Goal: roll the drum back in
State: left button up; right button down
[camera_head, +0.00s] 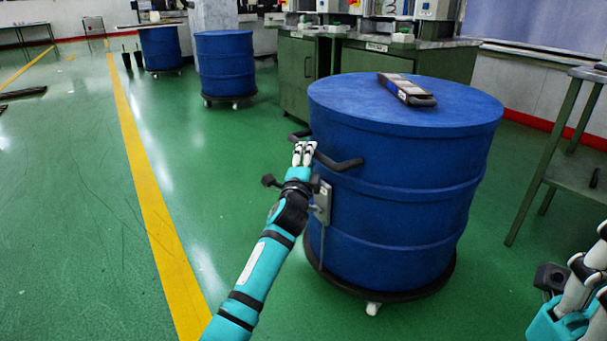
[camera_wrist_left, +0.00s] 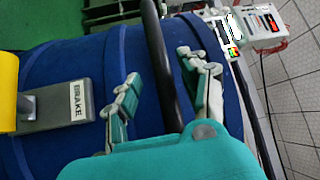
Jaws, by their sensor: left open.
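A large blue drum (camera_head: 400,215) stands upright on a dark round wheeled base (camera_head: 400,292) in the head view. A black handle (camera_head: 342,163) juts from its near left side. My left gripper (camera_head: 304,150) is at this handle. In the left wrist view, its open fingers (camera_wrist_left: 160,95) lie either side of the black handle (camera_wrist_left: 158,50), in front of the blue drum wall (camera_wrist_left: 58,60). I cannot tell whether they touch it. A grey plate marked BRAKE (camera_wrist_left: 62,105) sits beside it, near a yellow cylinder (camera_wrist_left: 8,92). My right gripper (camera_head: 580,285) is partly cut off at lower right.
A dark flat device (camera_head: 406,90) lies on the drum's lid. Two more blue drums (camera_head: 225,62) (camera_head: 160,48) stand behind on the left. Green cabinets (camera_head: 300,75) are behind; a green metal stand (camera_head: 550,165) is right. Green floor with a yellow line (camera_head: 150,190) is open at left.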

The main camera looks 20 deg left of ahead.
pick_arm(q)
jog(key=s+f, duration=0.1)
jog(key=s, duration=0.7)
jog(key=shift+s+d, duration=0.15)
jog(key=shift+d, duration=0.3)
jog(key=shift+f, duration=0.1)
